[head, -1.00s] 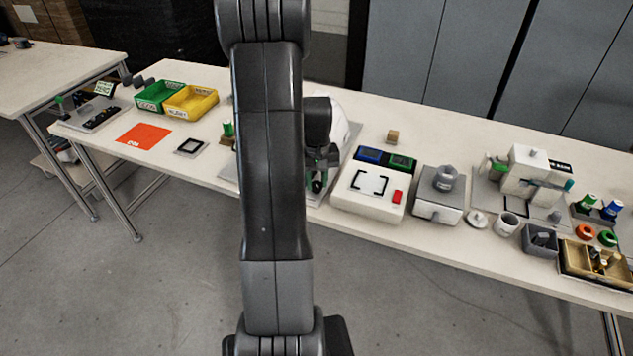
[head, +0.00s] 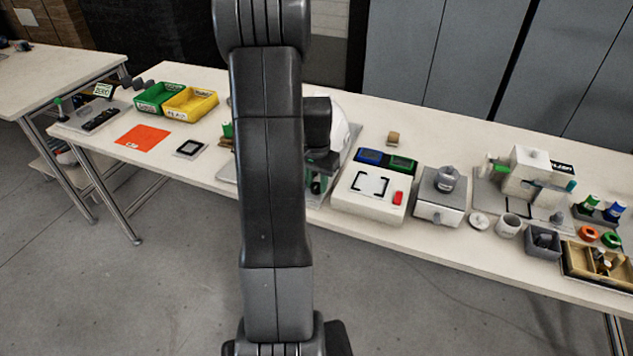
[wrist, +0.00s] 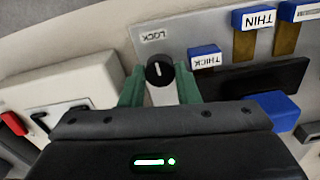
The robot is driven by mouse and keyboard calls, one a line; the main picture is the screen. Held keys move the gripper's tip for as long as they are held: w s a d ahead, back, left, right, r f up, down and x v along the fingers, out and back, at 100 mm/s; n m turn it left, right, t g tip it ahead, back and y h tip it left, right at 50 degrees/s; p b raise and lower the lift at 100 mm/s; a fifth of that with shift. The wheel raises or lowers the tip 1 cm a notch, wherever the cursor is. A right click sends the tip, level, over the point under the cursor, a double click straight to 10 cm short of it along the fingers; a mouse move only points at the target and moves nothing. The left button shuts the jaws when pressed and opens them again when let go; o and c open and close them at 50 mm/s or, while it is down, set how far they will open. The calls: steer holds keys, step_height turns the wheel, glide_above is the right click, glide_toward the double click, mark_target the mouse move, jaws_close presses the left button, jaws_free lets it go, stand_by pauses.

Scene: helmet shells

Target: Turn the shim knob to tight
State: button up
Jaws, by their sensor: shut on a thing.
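In the wrist view a round black knob (wrist: 159,71) with a white pointer line sits on a grey plate (wrist: 160,22). An upside-down label reading LOCK (wrist: 153,35) is beside it. No label reading tight is legible. The green fingers of my gripper (wrist: 158,82) are on either side of the knob, shut on it; the exact contact is partly hidden by the gripper body. In the head view my gripper (head: 320,160) is at the white helmet shell (head: 342,130), largely behind my own arm. The knob cannot be made out clearly there.
Blue-topped shims labelled THICK (wrist: 205,57) and THIN (wrist: 253,18) lie close right of the knob. A white box with a red button (head: 368,190) stands beside the helmet station. Green (head: 157,91) and yellow bins (head: 192,102) stand at the left.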

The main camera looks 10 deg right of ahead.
steer(key=shift+r+m, duration=0.1)
steer(key=shift+m, duration=0.2)
steer(key=o, duration=1)
steer(key=shift+d, duration=0.1)
